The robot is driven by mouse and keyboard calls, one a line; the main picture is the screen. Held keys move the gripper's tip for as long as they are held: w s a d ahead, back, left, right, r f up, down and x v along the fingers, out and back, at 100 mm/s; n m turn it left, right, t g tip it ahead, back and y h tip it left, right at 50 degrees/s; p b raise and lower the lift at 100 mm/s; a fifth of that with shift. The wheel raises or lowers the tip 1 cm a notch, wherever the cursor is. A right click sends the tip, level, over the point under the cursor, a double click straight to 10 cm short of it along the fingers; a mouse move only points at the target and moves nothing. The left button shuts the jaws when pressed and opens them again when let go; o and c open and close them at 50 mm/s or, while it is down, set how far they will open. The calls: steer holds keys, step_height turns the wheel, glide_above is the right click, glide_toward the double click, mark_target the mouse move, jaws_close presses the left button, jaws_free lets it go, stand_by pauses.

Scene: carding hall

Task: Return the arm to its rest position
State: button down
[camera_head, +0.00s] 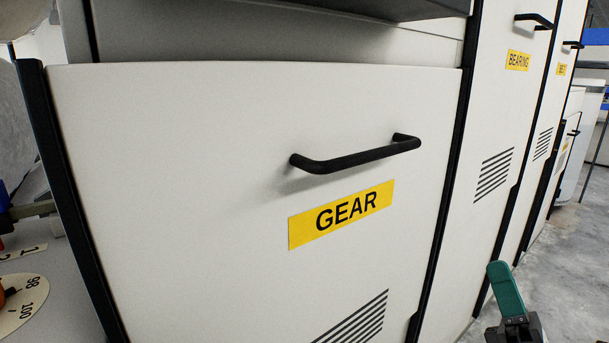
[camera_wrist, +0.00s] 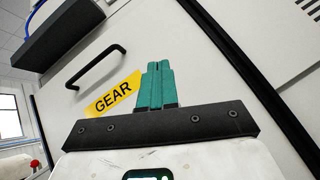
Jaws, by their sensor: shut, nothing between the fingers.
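My gripper (camera_head: 506,290) shows at the bottom right of the head view, with a teal finger pointing up on a dark mount. In the wrist view my gripper (camera_wrist: 155,68) has its two teal fingers side by side and touching, with nothing between them. It is in front of a white cabinet panel with a yellow GEAR label (camera_head: 341,214) and a black bar handle (camera_head: 356,157). In the wrist view the GEAR label (camera_wrist: 112,94) and the handle (camera_wrist: 97,66) are to the left of the fingers. The gripper is apart from the handle.
Grey concrete floor (camera_head: 561,270) is open at the right. At the left is a round numbered dial plate (camera_head: 22,303).

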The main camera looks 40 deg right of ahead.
steer(key=w+a+f+m+g+y, duration=0.1)
steer(key=w+f+m+g, duration=0.3)
steer(key=f+m+g, duration=0.45)
steer(key=w+a+f+m+g, duration=0.1)
steer(key=w+f+m+g, duration=0.35)
steer(key=f+m, duration=0.65)
steer(key=s+a+f+m+g+y, duration=0.65)
steer(key=s+a+f+g, duration=0.45)
steer(key=s+a+f, duration=0.45)
step_height(320, 180, up, 25)
steer(key=p, duration=2.7)
steer(key=shift+w+a+f+n+g+y, duration=0.2)
steer(key=shift+a+n+g+y, duration=0.1)
steer(key=shift+a+g+y, duration=0.1)
